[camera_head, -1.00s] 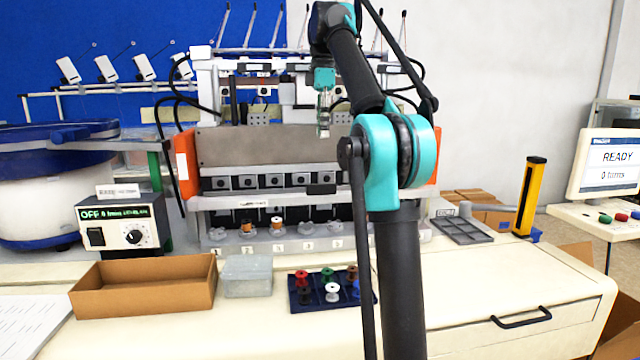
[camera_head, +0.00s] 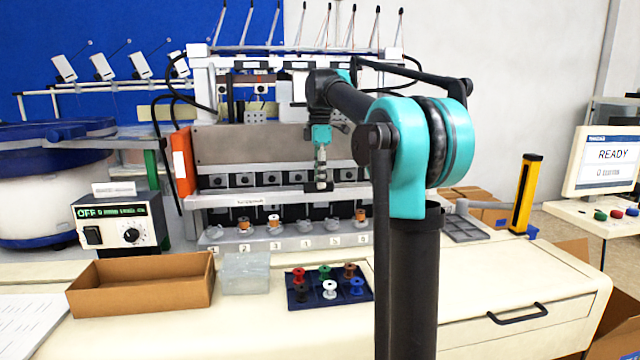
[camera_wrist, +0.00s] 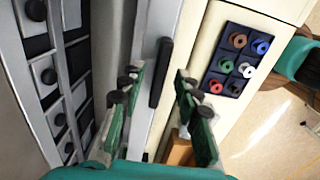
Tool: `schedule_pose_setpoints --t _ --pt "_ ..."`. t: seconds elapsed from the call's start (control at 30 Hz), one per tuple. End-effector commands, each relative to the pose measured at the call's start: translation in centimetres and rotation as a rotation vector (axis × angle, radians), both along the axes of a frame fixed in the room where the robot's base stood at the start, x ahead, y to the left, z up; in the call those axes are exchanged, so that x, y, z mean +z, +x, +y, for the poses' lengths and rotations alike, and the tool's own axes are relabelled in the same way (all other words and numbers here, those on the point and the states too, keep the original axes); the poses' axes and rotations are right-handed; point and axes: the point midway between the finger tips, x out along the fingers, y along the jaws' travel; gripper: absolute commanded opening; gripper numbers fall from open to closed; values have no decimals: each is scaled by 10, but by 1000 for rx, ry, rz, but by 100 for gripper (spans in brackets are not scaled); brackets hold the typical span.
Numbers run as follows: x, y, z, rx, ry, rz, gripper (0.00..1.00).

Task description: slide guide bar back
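The guide bar (camera_head: 230,198) is a long pale horizontal rail across the front of the machine, below a row of black-centred square units. In the wrist view the bar (camera_wrist: 148,45) runs down the picture and carries a dark handle (camera_wrist: 160,72). My gripper (camera_head: 321,184) points down at the bar, right of its middle, and covers the handle in the head view. In the wrist view my gripper (camera_wrist: 158,105) is open, with green fingers spread on either side of the bar's line. The handle shows between and beyond the fingers; I cannot tell whether they touch it.
Numbered bobbin stations (camera_head: 290,240) lie below the bar, some with bobbins. A dark blue tray (camera_head: 311,303) of coloured bobbins, a clear box (camera_head: 246,274) and an empty cardboard box (camera_head: 140,297) stand in front. The white counter (camera_head: 480,290) is clear at right.

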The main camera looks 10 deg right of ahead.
Motion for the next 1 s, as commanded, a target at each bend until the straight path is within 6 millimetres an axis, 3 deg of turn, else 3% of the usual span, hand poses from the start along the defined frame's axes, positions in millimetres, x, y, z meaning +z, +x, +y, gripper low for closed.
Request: schedule_pose_setpoints --t 0.2,0.5,0.77,1.0 --pt "-16 0 0 0 0 0 33" --pt "-18 0 0 0 0 0 33" --pt "-18 0 0 0 0 0 0" --pt "-18 0 0 0 0 0 0"
